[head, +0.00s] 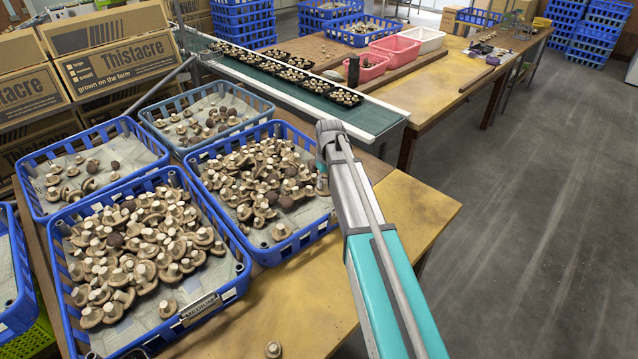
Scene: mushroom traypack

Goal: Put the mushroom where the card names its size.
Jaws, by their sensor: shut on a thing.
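My gripper (322,178) is at the end of my grey and teal arm, at the right rim of the middle blue crate (318,228). My wrist partly hides it. It is shut on a small mushroom (323,186), of which only a little shows. The near blue crate (235,283) holds a heap of pale-stemmed brown mushrooms (140,240). A small card or label (200,309) is on this crate's front rim; its writing is too small to read. The middle crate holds a looser heap of mushrooms.
A left blue crate (152,140) and a grey-blue back crate (262,97) hold fewer mushrooms. A lone mushroom (273,349) lies on the table (400,215). Black trays (345,97) of mushrooms stand on the green conveyor (375,118). Thistacre boxes (120,65) are stacked at left.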

